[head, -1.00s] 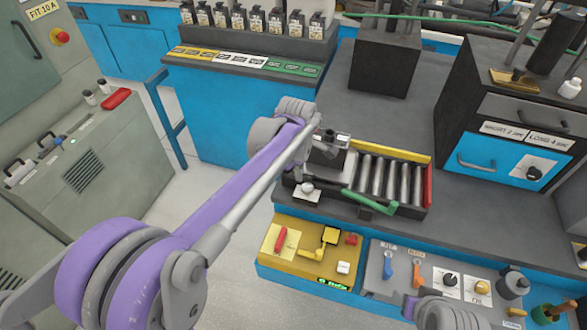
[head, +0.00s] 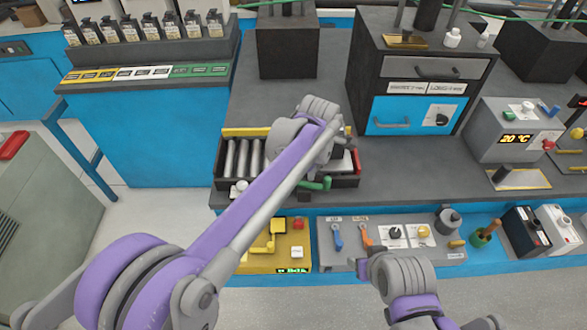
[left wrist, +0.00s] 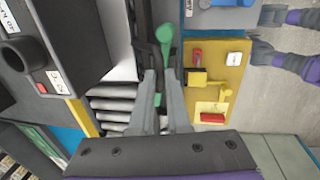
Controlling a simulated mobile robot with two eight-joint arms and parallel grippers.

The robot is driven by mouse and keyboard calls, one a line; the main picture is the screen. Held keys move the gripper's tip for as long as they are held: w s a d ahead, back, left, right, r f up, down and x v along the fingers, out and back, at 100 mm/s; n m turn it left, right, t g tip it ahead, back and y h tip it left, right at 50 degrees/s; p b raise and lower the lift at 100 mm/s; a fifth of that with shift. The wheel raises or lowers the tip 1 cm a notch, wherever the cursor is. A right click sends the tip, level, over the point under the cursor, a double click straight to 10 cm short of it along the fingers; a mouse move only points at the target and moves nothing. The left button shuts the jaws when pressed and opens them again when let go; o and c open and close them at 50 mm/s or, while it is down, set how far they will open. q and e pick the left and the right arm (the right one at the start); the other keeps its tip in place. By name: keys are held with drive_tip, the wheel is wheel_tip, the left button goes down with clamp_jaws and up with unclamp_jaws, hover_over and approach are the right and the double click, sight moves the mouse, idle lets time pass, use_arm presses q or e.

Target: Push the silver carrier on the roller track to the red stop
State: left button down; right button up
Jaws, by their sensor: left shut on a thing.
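The roller track (head: 222,158) sits on the dark bench, its bare rollers showing at the left. The silver carrier (head: 343,164) is at the track's right end, mostly behind my arm, close beside the red stop (head: 356,162); I cannot tell whether they touch. In the left wrist view the fingers (left wrist: 160,80) stand beside the carrier's pale plate (left wrist: 122,62). My right gripper (head: 375,268) is low in front of the bench, its fingers unclear.
A green lever (head: 318,184) sticks out at the track's front. A yellow panel (head: 255,264) and a grey switch panel (head: 340,263) lie in front. A dark drawer cabinet (head: 365,75) stands behind right, a dark block (head: 287,50) behind. Bare bench lies right of the track.

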use_arm(q)
drive_tip(key=shift+d, duration=0.5)
drive_tip(key=c, duration=0.9)
unclamp_jaws()
drive_tip(key=shift+d, duration=0.2)
drive_tip(key=shift+a, duration=0.15)
drive_tip(key=shift+s+r, duration=0.1)
drive_tip(key=shift+r, duration=0.1)
drive_tip(key=r, duration=0.3)
drive_tip(key=s+r, duration=0.1)
drive_tip(key=r, duration=0.6)
drive_tip(key=shift+s+r, duration=0.15)
drive_tip(key=shift+s, duration=0.25)
